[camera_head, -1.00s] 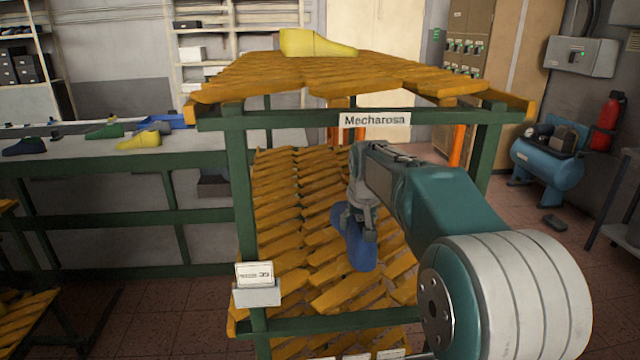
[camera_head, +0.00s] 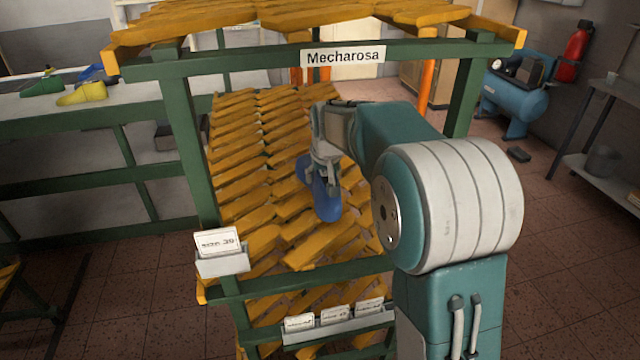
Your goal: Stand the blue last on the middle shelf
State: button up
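The blue last (camera_head: 327,205) is inside the rack, at the slatted middle shelf (camera_head: 245,205) under the sign. It lies lengthwise toward me, with its rounded end nearest. My gripper (camera_head: 325,185) reaches in from the right, pointing down, with its fingers around the last's upper part. The gripper looks shut on the last, and the fingers and arm hide part of it. I cannot tell whether the last's underside touches the slats.
The rack's top shelf (camera_head: 290,18) lies above my forearm. A green post (camera_head: 190,150) stands on the left and a front rail (camera_head: 300,277) runs below. Slats around the blue last look clear.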

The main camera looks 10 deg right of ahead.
aim_at(326, 176)
notch_tip(326, 176, down, 4)
jog(key=shift+r, duration=0.25)
jog(key=o, duration=1.2)
jog(key=shift+o, duration=0.2)
jog(key=v, duration=1.2)
